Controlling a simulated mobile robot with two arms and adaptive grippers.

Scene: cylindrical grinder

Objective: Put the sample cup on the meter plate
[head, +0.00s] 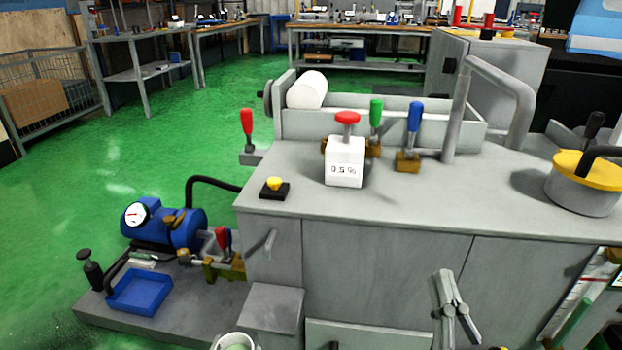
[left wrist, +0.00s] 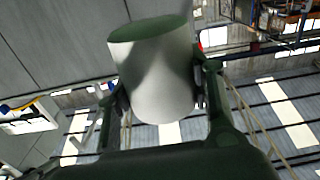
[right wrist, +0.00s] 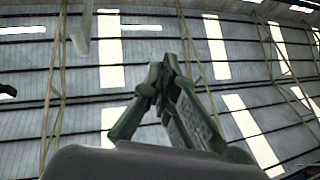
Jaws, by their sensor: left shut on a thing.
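The sample cup (left wrist: 155,85) is white with green contents and fills the middle of the left wrist view. My left gripper (left wrist: 160,92) is shut around its sides. In the head view only the cup's round rim (head: 234,342) shows at the bottom edge, in front of the machine and below its top; the gripper's fingers are mostly out of that view. A white box reading "0.5 %" (head: 344,168) stands on the grey machine top. I cannot make out a separate meter plate. My right gripper (head: 455,308) is empty before the cabinet front, its fingertips together in the right wrist view (right wrist: 165,65).
The grey machine top (head: 290,205) has clear room left and right of the white box. Behind the box stand a red knob (head: 347,118) and green (head: 376,112) and blue (head: 414,115) levers. A yellow-lidded pot (head: 583,185) stands right; a blue pump (head: 180,225) is low left.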

